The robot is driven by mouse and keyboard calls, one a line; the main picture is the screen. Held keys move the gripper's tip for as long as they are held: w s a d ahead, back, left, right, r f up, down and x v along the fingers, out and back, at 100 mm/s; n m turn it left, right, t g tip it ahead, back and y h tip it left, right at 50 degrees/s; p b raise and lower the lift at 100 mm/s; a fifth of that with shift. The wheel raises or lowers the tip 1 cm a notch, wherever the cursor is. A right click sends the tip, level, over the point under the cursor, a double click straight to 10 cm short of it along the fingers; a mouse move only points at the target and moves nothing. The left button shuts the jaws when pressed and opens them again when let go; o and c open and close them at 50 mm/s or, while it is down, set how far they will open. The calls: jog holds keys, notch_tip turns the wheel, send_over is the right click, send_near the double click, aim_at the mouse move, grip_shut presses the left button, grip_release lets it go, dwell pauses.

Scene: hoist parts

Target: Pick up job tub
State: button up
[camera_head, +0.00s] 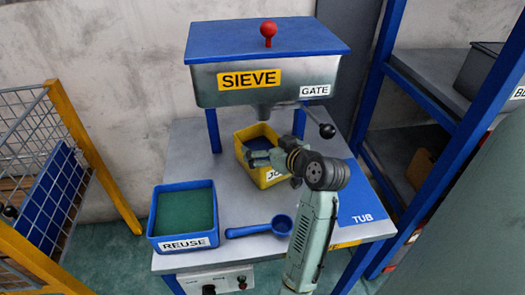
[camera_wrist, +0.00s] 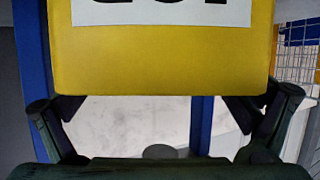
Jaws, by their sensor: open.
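The job tub (camera_head: 243,150) is a yellow open-topped tub on the grey bench under the sieve's outlet. My arm hides part of it and part of its white label. My gripper (camera_head: 262,157) is open at the tub's near side. In the wrist view the tub's yellow wall (camera_wrist: 165,60) fills the upper part, with its white label cut off by the frame. My gripper's fingers (camera_wrist: 158,108) are spread wide near the two ends of the tub's visible edge. I cannot tell whether they touch it.
The sieve (camera_head: 215,85) stands above the tub, with its gate lever (camera_head: 326,130) close to my arm. A blue reuse tub (camera_head: 160,227) with green contents and a blue scoop (camera_head: 281,224) lie left of my arm. A blue TUB mat (camera_head: 362,205) is bare at right.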

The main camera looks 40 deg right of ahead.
jog(key=shift+c, duration=0.4)
jog(key=c, duration=1.6)
